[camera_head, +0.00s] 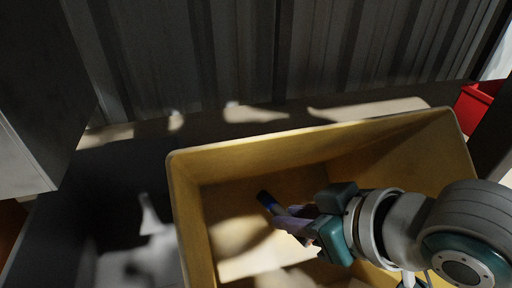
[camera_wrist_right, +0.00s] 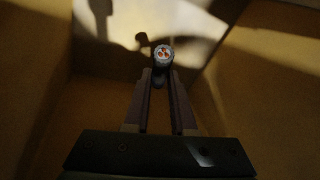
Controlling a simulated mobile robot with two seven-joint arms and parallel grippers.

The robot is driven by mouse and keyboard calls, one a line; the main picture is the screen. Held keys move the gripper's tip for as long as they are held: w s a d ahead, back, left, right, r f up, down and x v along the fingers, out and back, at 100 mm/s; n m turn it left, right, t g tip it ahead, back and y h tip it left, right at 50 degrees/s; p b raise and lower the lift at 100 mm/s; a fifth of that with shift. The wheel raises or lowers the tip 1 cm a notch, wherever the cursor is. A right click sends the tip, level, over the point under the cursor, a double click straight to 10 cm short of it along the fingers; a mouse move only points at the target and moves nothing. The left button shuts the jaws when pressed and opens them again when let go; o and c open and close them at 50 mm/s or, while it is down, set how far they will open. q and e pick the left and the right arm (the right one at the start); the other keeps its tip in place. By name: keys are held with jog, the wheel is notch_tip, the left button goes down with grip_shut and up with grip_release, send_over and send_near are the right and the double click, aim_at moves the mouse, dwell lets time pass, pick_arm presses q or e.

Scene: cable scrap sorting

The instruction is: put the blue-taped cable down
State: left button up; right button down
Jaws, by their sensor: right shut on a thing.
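The blue-taped cable (camera_head: 267,200) is a short dark piece with a blue band, inside the yellow bin (camera_head: 300,137) in the head view. My right gripper (camera_head: 284,217) is shut on it, over the bin's interior. In the right wrist view the cable's cut end (camera_wrist_right: 163,53), with reddish copper cores, points at the camera between the fingertips of the right gripper (camera_wrist_right: 161,76). I cannot tell whether the cable touches the bin floor. My left gripper is not in view.
The bin walls stand close around my right gripper. A dark container (camera_head: 113,166) is left of the bin, and a grey cabinet (camera_head: 35,100) is at the upper left. A red bin (camera_head: 476,104) is at the right edge. A corrugated wall (camera_head: 290,50) is behind.

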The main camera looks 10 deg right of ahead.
jog(key=shift+w+f+b, duration=0.35)
jog(key=shift+w+f, duration=0.15)
jog(key=shift+f, duration=0.25)
jog(key=shift+w, duration=0.2)
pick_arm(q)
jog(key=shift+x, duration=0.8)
pick_arm(e)
jog(key=shift+r, duration=0.1)
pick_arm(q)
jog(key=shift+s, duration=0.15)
pick_arm(e)
jog(key=shift+s, duration=0.1)
jog(key=c, duration=0.7)
grip_release()
jog(key=shift+f, duration=0.2)
jog(key=shift+c, duration=0.2)
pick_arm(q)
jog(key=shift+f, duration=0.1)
pick_arm(e)
jog(key=shift+r, duration=0.1)
